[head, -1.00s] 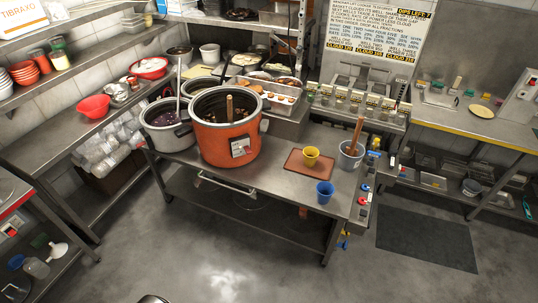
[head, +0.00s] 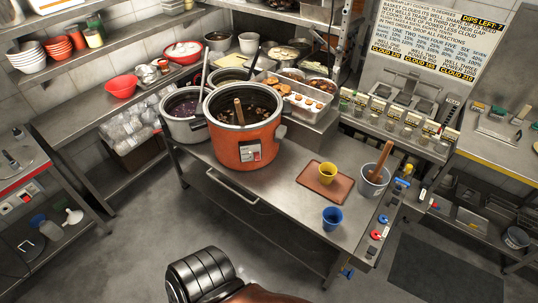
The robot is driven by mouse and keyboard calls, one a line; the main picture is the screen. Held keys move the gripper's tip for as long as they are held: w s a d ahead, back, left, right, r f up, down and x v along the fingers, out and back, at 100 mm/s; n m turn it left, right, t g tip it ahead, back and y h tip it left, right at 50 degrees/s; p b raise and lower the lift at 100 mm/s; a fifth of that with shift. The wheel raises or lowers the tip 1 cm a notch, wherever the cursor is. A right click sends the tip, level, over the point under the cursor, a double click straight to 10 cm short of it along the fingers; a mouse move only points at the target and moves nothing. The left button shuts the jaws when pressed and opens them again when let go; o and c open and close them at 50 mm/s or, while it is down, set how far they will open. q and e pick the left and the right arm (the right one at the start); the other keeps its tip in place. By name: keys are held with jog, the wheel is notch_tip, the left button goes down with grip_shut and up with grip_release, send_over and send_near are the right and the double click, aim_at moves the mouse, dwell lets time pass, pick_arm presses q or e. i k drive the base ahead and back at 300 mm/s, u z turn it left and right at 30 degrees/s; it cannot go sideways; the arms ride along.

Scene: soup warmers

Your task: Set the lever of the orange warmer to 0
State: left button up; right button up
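The orange warmer (head: 226,150) stands on the steel table, open at the top, with dark contents and a wooden handle rising out of it. Its control panel (head: 250,153) is on the front face, with a small red part and pale areas. The lever's setting is too small to read. Neither gripper shows in the head view. A black ribbed part of mine is at the bottom, well in front of the table.
A blue cup (head: 332,218) and a grey pot (head: 373,182) with a wooden handle stand nearby on the steel table (head: 277,200). The table between the orange warmer and tray is clear.

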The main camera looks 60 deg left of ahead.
aim_at(257, 157)
jog(key=u, duration=0.6)
jog(key=i, duration=0.9)
jog(key=u, duration=0.85)
